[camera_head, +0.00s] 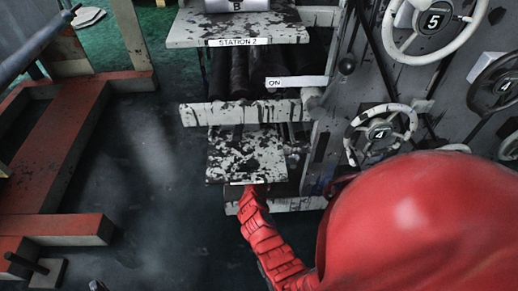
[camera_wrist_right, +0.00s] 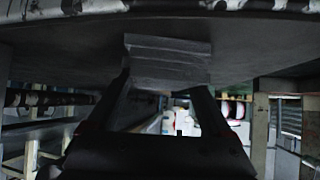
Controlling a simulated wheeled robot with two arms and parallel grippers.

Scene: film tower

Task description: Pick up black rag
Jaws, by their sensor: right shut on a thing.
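I cannot make out a black rag for certain in either view. My right gripper (camera_wrist_right: 168,62) shows in the right wrist view, its two dark arms converging on a grey block-like end below a broad dark surface. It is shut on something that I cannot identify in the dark. In the head view a red ribbed arm part (camera_head: 268,240) reaches up to the front of the lowest spotted shelf (camera_head: 245,155); no gripper fingers can be made out there. My left gripper is in neither view.
A white-and-black spotted rack with a "STATION 2" shelf (camera_head: 238,30) stands at the centre. Handwheels (camera_head: 380,135) line the panel at right. A large red dome shape (camera_head: 425,220) blocks the lower right. Red beams (camera_head: 50,150) lie at left; dark floor (camera_head: 165,180) between is clear.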

